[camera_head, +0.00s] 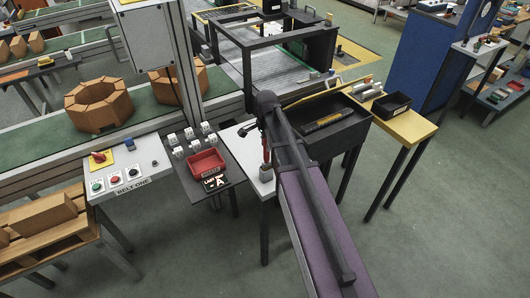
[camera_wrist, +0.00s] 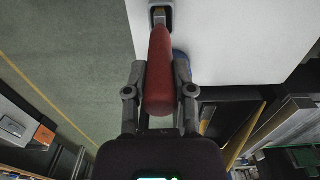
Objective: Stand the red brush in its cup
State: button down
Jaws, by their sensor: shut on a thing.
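The red brush (camera_wrist: 160,70) has a red handle and a paler ferrule end. My gripper (camera_wrist: 160,90) is shut on the handle, with one finger on each side of it. In the wrist view the ferrule end reaches over or into the dark opening of the small cup (camera_wrist: 172,14); how deep it sits I cannot tell. In the head view the brush (camera_head: 266,150) looks about upright, just above the grey cup (camera_head: 266,173) on the white tabletop (camera_head: 238,133). My arm partly hides the gripper there.
A dark table to the left holds a red tray (camera_head: 207,162), several small white blocks and a sign. A black bin (camera_head: 325,139) stands behind my arm to the right. A yellow table (camera_head: 408,126) is farther right. A blue object (camera_wrist: 181,62) shows behind the handle.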

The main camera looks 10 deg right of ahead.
aim_at(266, 152)
jog(key=shift+f+b, duration=1.9)
jog(key=shift+b, duration=0.05)
jog(key=shift+f, duration=0.1)
jog(key=shift+c, duration=2.3)
grip_release()
jog(key=shift+r, duration=0.2)
notch_tip(266, 152, up, 12)
jog(key=p, duration=1.2)
